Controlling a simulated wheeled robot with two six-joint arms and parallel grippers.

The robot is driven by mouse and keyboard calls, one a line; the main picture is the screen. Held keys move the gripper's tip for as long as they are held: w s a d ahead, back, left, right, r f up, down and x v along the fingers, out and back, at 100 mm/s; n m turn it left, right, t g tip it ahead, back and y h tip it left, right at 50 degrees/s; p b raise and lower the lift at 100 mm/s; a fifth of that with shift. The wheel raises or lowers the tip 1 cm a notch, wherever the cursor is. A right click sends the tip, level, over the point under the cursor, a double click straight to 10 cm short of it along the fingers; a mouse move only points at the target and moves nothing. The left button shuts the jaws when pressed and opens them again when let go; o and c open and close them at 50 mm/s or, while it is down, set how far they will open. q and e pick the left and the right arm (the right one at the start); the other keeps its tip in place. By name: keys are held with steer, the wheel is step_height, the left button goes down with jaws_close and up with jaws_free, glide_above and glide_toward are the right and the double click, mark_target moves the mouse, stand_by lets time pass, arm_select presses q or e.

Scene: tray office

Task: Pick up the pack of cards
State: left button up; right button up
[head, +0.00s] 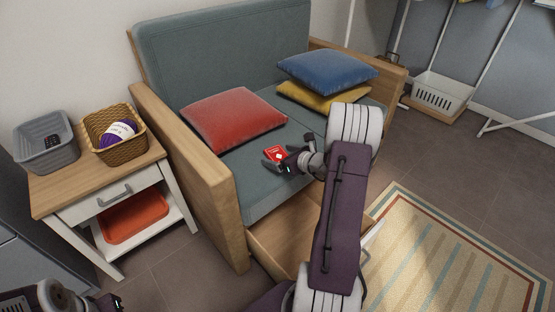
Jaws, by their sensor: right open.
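The pack of cards (275,153), red with a white mark, lies on the blue-grey seat of the sofa, near the red cushion. My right gripper (286,156) is open just above the seat, its fingers close beside the pack's right side. Part of the pack's near edge is hidden by a finger; I cannot tell whether they touch. My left gripper (110,303) shows only in part at the bottom left corner, well away from the sofa, and its jaws are unclear.
Red (234,119), blue (326,73) and yellow (307,96) cushions rest on the sofa (215,55). Its wooden armrest (190,150) rises left of the pack. A side table (63,188) holds a grey bin (42,156) and a wicker basket (100,151) with purple yarn.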

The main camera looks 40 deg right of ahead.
mark_target(280, 156)
steer(key=c, duration=1.6)
steer(key=shift+c, duration=0.2)
step_height(280, 156, up, 5)
steer(key=p, duration=0.3)
steer(key=shift+f+p, duration=0.1)
steer(key=shift+p, duration=0.25)
steer(key=s+d+r+p, duration=0.4)
steer(key=s+r+p, duration=0.2)
steer(key=s, duration=0.4)
steer(key=shift+s+d, duration=0.35)
